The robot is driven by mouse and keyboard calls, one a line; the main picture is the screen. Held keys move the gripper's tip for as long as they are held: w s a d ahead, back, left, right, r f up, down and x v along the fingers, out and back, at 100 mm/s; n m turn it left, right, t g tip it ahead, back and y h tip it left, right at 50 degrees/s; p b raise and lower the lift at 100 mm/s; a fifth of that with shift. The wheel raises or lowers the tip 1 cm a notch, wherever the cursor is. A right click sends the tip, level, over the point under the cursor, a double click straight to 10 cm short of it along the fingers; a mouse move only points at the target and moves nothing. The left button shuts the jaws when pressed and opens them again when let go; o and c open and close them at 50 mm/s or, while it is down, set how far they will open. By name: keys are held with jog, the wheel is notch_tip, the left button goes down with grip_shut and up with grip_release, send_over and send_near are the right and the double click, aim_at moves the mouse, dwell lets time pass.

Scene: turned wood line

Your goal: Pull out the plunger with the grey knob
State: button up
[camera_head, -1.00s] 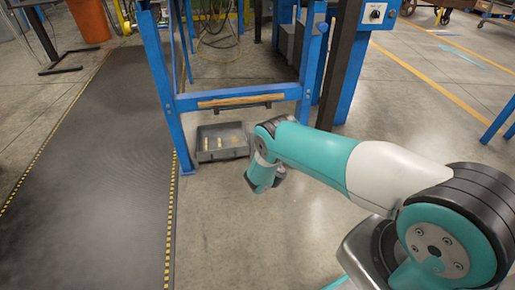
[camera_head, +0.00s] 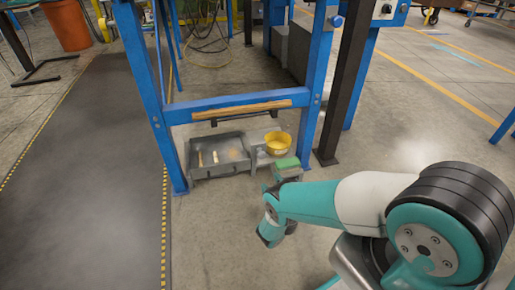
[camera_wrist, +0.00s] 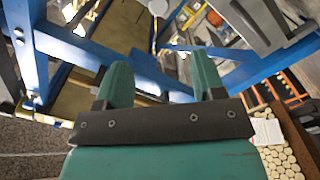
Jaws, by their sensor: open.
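My gripper (camera_wrist: 161,78) is open in the wrist view, with two teal fingers apart and nothing between them. In the head view my arm folds down at the front of the blue frame, and its fingertips are not clearly visible. I cannot pick out the plunger with the grey knob with certainty. A small round bluish knob (camera_head: 337,21) sits on the frame's right post in the head view. A small pale round end (camera_wrist: 158,8) shows at the top of the wrist view, beyond the fingers, too unclear to identify.
The blue frame (camera_head: 225,101) carries a wooden bar (camera_head: 240,106). A green-topped block (camera_head: 287,163) is near my arm. A dark mat (camera_head: 90,200) lies left; floor is clear in front.

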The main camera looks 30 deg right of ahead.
jog(key=w+b, duration=0.1)
jog(key=b, duration=0.7)
send_near(262, 157)
jog(key=b+x, duration=0.9)
jog(key=x, duration=0.1)
jog(key=shift+w+d+b, duration=0.1)
jog(key=shift+w+b, duration=0.25)
jog(key=shift+w, duration=0.05)
jog(key=shift+w+d+r+b, duration=0.1)
jog(key=shift+w+b, duration=0.15)
jog(key=shift+w, duration=0.15)
jog(key=shift+w+d+r+b, duration=0.1)
jog(key=shift+w+b, duration=0.15)
jog(key=shift+w, duration=0.15)
jog(key=shift+c, duration=0.3)
